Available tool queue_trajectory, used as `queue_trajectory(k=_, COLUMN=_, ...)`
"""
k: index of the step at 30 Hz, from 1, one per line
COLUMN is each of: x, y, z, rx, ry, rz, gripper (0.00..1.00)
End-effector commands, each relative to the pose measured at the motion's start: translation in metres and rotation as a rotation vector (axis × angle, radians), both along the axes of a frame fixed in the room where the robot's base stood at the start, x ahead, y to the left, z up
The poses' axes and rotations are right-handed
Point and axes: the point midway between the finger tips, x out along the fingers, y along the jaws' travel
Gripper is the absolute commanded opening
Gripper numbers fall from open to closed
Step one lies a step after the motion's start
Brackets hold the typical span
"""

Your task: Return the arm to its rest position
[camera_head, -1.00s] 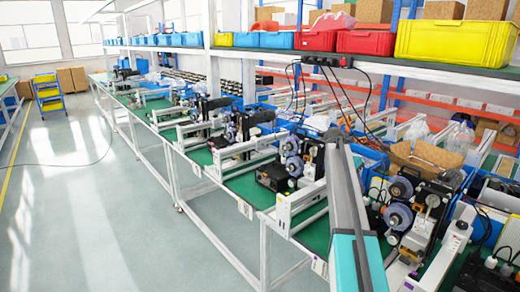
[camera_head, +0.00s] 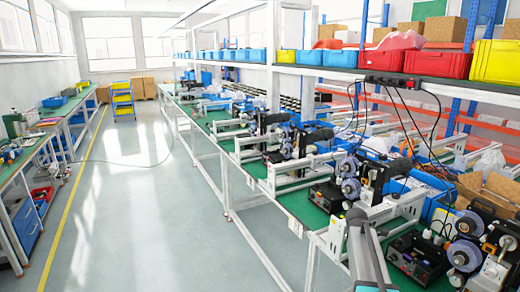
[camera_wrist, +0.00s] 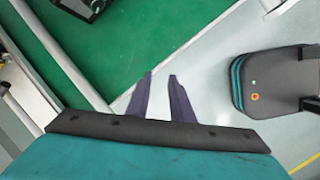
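My gripper (camera_wrist: 160,82) shows in the wrist view as two dark fingers with a gap between them; it is open and nothing is between the fingertips. Below it in that view are the green bench top (camera_wrist: 150,30), a pale frame bar and part of the floor. In the head view my grey and teal arm (camera_head: 367,260) rises from the bottom edge, right of centre, in front of the bench. My gripper cannot be made out in the head view.
A long green-topped bench (camera_head: 290,204) with several coder machines runs along the right. A shelf (camera_head: 330,71) with coloured bins stands above it. Another bench (camera_head: 22,160) is at the left. The aisle floor (camera_head: 140,220) between them is mostly clear, with a cable lying across it.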

Motion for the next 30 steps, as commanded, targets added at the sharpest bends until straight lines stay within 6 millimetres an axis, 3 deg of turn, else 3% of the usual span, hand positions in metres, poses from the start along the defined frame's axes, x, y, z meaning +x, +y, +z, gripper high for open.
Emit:
queue_trajectory(k=3, x=-0.020, y=0.029, z=-0.023, rx=0.032, ry=-0.037, rz=-0.105, gripper=0.20)
queue_trajectory(k=15, x=-0.081, y=0.115, z=-0.085, rx=0.143, ry=-0.135, rz=-0.496, gripper=0.20)
queue_trajectory(k=30, x=-0.168, y=0.202, z=-0.138, rx=0.247, ry=-0.181, rz=-0.996, gripper=0.20)
